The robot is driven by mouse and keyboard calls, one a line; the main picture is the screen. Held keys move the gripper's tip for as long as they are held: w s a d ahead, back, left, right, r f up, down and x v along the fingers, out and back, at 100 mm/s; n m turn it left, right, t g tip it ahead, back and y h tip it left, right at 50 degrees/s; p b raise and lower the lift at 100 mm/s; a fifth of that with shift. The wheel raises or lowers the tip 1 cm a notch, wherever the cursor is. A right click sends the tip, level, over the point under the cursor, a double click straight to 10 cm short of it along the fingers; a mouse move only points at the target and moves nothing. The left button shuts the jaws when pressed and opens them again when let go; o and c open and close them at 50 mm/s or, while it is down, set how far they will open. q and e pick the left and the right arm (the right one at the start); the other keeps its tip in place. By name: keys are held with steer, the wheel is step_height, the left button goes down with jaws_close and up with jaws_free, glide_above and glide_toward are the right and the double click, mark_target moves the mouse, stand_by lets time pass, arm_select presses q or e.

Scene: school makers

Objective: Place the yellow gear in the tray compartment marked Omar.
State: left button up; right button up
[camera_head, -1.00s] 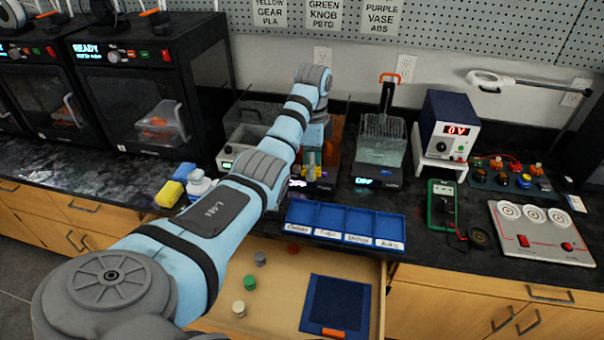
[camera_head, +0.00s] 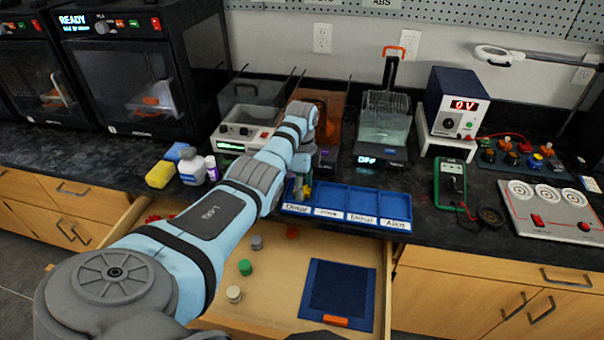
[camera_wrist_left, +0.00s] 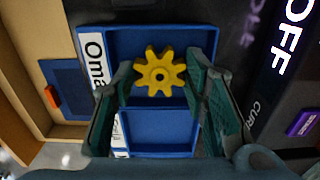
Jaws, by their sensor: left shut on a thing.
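The blue tray (camera_head: 402,206) lies near the bench's front edge, with compartments in a row and name labels along the front. The leftmost compartment bears the Omar label (camera_wrist_left: 95,62), partly hidden in the left wrist view. My left gripper (camera_head: 300,192) is over that left end of the tray. The left wrist view shows its two green-grey fingers (camera_wrist_left: 158,82) shut on the yellow gear (camera_wrist_left: 148,85). The gear appears over the Omar compartment, close to the divider beside it; whether it touches the tray floor is unclear.
A multimeter (camera_head: 451,185) lies right of the tray. A tank (camera_head: 383,130) stands behind it. Bottles and a yellow sponge (camera_head: 160,174) stand left.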

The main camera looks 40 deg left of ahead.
arm_select(q)
steer(key=shift+r, duration=0.1)
steer(key=o, duration=0.5)
steer(key=shift+o, duration=0.2)
step_height(320, 180, up, 12)
steer(key=p, duration=0.3)
